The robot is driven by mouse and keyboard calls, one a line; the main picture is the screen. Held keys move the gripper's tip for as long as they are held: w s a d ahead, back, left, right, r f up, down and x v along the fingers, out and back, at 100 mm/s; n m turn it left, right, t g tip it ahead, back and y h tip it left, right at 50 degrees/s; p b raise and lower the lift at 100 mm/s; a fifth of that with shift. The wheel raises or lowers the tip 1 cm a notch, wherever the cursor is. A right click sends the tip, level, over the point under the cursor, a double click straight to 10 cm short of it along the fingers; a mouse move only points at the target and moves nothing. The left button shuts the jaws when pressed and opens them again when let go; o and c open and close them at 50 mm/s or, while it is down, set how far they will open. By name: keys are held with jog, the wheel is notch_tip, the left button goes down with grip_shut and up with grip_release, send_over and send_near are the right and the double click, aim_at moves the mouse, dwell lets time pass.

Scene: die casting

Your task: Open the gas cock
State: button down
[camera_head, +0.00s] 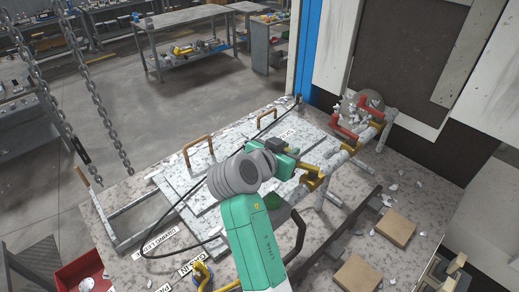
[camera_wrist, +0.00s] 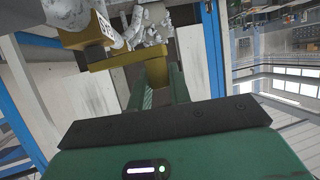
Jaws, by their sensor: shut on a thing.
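A grey pipe (camera_head: 349,150) runs diagonally across the speckled work surface and carries several valves. The gas cock has a yellow handle (camera_head: 312,181), right beside the end of my green gripper (camera_head: 299,167). In the wrist view the yellow handle (camera_wrist: 108,58) reaches from the left into my gripper (camera_wrist: 158,82), and its bent end lies between the two green fingers. The gripper is shut on this handle. The fingertips are partly hidden by the handle and the gripper body. Red valve handles (camera_head: 345,132) sit farther along the pipe.
Brown blocks (camera_head: 396,229) lie right of a dark rail (camera_head: 340,240). A black cable (camera_head: 185,205) loops over the plate with brown grips (camera_head: 197,146). Another yellow part (camera_head: 201,274) is at the front. Chains (camera_head: 90,85) hang at left, and white debris lies scattered.

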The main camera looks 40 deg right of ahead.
jog(key=c, duration=1.3)
grip_release()
jog(key=b+v, duration=0.1)
jog(key=v, duration=0.6)
jog(key=shift+a+r+b, duration=0.15)
jog(key=shift+a+b, duration=0.2)
jog(key=shift+b, duration=0.05)
jog(key=shift+s, duration=0.15)
